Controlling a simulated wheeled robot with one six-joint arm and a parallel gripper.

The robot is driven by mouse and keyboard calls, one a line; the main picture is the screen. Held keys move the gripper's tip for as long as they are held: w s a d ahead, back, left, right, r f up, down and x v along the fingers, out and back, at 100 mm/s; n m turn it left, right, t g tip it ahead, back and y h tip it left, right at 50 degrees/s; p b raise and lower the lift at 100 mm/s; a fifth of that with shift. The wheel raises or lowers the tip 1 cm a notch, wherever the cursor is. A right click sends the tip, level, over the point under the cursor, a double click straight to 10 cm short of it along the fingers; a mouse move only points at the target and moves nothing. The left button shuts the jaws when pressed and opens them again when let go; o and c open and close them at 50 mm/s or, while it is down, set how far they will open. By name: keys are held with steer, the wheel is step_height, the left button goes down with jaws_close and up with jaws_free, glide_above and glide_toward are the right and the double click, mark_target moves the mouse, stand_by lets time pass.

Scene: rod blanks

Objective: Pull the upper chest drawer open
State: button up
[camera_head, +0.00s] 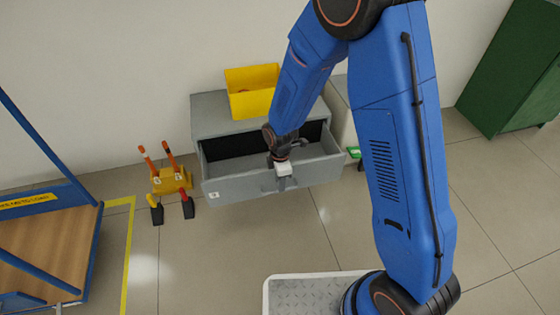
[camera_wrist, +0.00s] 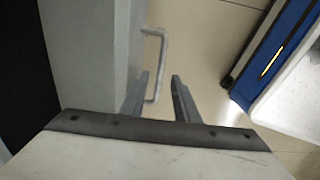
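The grey chest (camera_head: 212,115) stands against the wall. Its upper drawer (camera_head: 232,187) is pulled well out, and its dark inside shows; no contents can be made out. My gripper (camera_head: 286,183) is at the drawer front, right of its middle. In the wrist view the drawer front (camera_wrist: 118,45) is the grey panel at left, with the pale bar handle (camera_wrist: 163,50) standing out from it. My gripper (camera_wrist: 160,88) also shows there with fingers apart. The handle bar lies between the finger lines, with a gap to the right finger. Touch with the left finger cannot be told.
A yellow bin (camera_head: 250,103) sits on the chest top. A yellow item with orange handles (camera_head: 170,180) stands on the floor at left. A blue-framed cart with a wooden deck (camera_head: 45,245) is further left. A green cabinet (camera_head: 515,70) is at right. Floor before the drawer is clear.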

step_height(320, 180, up, 14)
stand_by(0.5)
steer(key=shift+r, duration=0.1)
steer(key=s+d+r+m+t, duration=0.1)
steer(key=s+d+r+m, duration=0.35)
steer(key=d+r, duration=0.35)
steer(key=s+d+r+m+t, duration=0.1)
steer(key=s+d+r+m, duration=0.2)
steer(key=d+r+m, duration=0.45)
steer(key=s+d+r+m+t, duration=0.1)
steer(key=s+d+r+m, duration=0.2)
steer(key=s, duration=0.4)
steer(key=s+d+r+m+t, duration=0.1)
steer(key=s+d+r+m, duration=0.3)
steer(key=s+d, duration=0.4)
steer(key=shift+s+d+m+t, duration=0.3)
steer(key=shift+m+t, duration=0.1)
steer(key=shift+m, duration=0.4)
